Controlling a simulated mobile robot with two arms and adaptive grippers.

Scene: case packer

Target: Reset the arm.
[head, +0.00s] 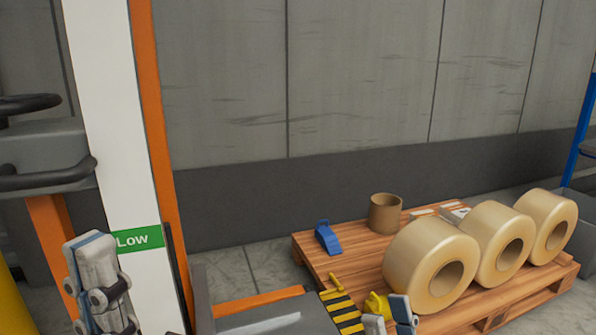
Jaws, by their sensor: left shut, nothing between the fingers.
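My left gripper (90,250) points upward at the lower left, in front of the white post (115,110) with the green "Low" label (139,239). Its fingers are together with nothing between them. My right gripper (389,314) is at the bottom edge, in front of the wooden pallet (345,265). Only its tips show and most of it is cut off by the frame, so I cannot tell whether it is open. A small yellow part (376,304) shows right beside its tips; whether they touch is unclear.
Three large tape rolls (410,262) stand on the pallet, with a brown cardboard core (385,215) and a blue tape dispenser (327,238). A black-and-yellow striped part (342,312) is left of my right gripper. A grey wall (360,80) closes the back.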

